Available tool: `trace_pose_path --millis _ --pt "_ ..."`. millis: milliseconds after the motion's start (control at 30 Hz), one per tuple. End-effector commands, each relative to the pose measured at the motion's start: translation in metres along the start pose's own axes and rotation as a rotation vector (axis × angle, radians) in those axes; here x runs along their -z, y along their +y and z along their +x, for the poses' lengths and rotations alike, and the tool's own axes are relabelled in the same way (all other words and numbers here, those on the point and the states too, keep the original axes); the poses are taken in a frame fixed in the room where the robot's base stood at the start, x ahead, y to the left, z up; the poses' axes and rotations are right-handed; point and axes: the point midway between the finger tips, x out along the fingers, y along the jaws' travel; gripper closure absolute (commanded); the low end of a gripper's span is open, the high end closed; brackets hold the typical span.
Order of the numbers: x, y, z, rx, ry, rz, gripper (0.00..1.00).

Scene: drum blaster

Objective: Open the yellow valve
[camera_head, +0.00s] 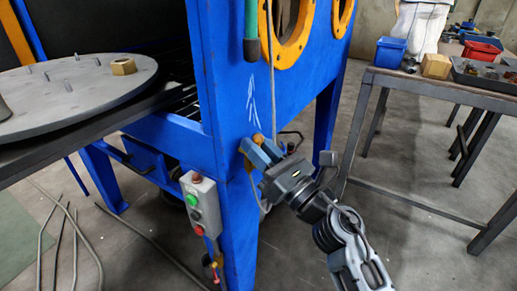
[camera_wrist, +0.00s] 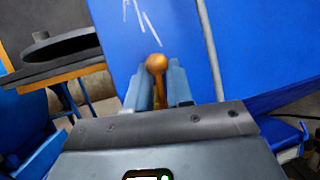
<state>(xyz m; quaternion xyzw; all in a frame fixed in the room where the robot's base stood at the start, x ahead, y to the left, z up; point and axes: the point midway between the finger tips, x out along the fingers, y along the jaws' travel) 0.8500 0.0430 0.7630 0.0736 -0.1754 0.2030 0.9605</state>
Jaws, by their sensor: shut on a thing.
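The yellow valve (camera_head: 258,138) is on the blue cabinet's front post, mostly hidden behind my fingers in the head view. In the wrist view its rounded orange-yellow end (camera_wrist: 156,63) sticks up between the fingertips, with a narrow stem running down between them. My gripper (camera_head: 260,153) has its blue-grey fingers closed around the valve, one on each side. The wrist view shows both fingers (camera_wrist: 160,88) against the stem. The valve's base and pipe connection are hidden.
The blue cabinet (camera_head: 235,80) stands close before my gripper. A control box (camera_head: 201,205) with green and red buttons hangs on its post. A grey hose (camera_head: 271,70) runs down nearby. A round turntable (camera_head: 75,90) is left; a metal table (camera_head: 440,85) with bins is right.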

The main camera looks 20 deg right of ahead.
Motion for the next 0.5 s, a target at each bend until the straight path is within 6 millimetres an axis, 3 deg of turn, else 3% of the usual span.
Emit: trace_pose_path --millis 167,200,500 --pt "-0.0052 0.0011 0.0024 -0.003 -0.009 -0.001 1.00" --pt "-0.0052 0.0012 0.0024 -0.003 -0.009 -0.001 0.78" --pt "-0.0026 0.0010 0.0014 -0.002 -0.004 0.001 0.53"
